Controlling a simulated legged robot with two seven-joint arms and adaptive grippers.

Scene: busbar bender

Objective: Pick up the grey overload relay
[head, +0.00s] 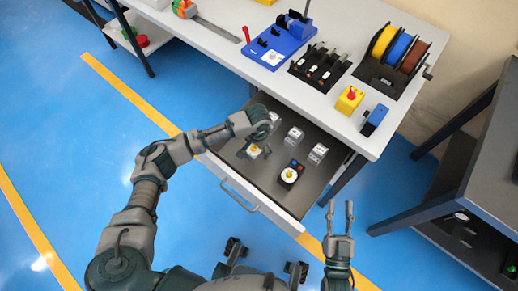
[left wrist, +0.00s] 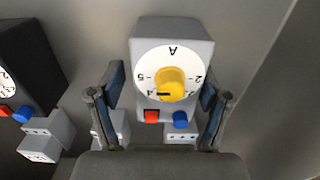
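The grey overload relay (left wrist: 172,35) stands in the middle of the left wrist view, with a white dial face, a yellow knob and red and blue buttons. In the head view the relay (head: 253,151) is in the open drawer, partly hidden by my left gripper (head: 258,133). In the left wrist view my left gripper (left wrist: 161,98) is open, one finger on each side of the relay's lower part. Narrow gaps show beside it; contact is not clear. My right gripper (head: 340,214) is open and empty, in front of the drawer at the right.
The drawer (head: 232,172) also holds a black relay (head: 290,173) and several small pale blocks, such as one at the right (head: 318,153). The black relay shows at left in the left wrist view (left wrist: 30,60). The tabletop (head: 225,45) overhangs behind, carrying tools and wire spools (head: 398,48).

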